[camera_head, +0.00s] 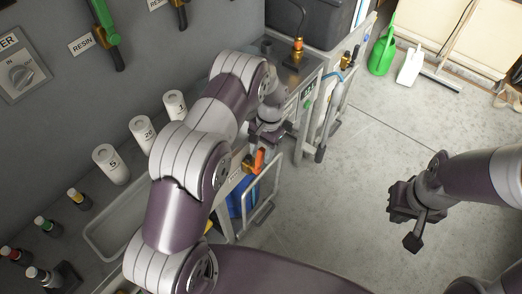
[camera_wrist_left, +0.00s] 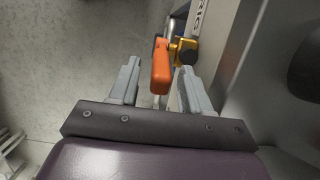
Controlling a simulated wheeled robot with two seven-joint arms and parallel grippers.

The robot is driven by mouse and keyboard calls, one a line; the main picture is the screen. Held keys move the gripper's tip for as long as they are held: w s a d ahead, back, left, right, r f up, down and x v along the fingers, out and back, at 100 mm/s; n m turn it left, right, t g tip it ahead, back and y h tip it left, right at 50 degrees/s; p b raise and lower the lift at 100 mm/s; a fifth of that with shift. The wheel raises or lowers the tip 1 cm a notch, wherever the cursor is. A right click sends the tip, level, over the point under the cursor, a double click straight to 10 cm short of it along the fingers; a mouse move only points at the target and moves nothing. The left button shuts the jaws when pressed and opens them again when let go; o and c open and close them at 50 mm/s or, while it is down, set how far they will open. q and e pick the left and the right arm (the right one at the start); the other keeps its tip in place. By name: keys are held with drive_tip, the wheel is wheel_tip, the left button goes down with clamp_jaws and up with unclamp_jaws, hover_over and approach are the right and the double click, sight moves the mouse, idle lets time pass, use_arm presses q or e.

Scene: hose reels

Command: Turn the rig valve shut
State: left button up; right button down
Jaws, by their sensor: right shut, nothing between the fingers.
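The rig valve has an orange lever handle (camera_head: 259,160) on a brass body, at the front of the grey rig below my left gripper (camera_head: 268,133). In the left wrist view the orange handle (camera_wrist_left: 161,72) shows between the two grey fingers of my left gripper (camera_wrist_left: 158,92), with gaps on both sides. The brass body (camera_wrist_left: 183,51) is just right of it. The left fingers are apart, and I cannot tell how deep the handle lies between them. My right gripper (camera_head: 412,238) is shut and empty over open floor at the right.
White numbered cylinders (camera_head: 111,164) and small dark bottles (camera_head: 79,198) stand on the counter at left. A metal frame (camera_head: 262,195) stands beside the valve. Another brass fitting (camera_head: 298,50) is on the rig's top. A green watering can (camera_head: 382,50) stands far back; the middle floor is clear.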

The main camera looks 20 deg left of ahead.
use_arm(q)
drive_tip(key=shift+r, duration=0.1)
drive_tip(key=v, duration=0.4)
drive_tip(key=shift+w, duration=0.1)
drive_tip(key=p+v, duration=0.8)
drive_tip(key=shift+r, duration=0.3)
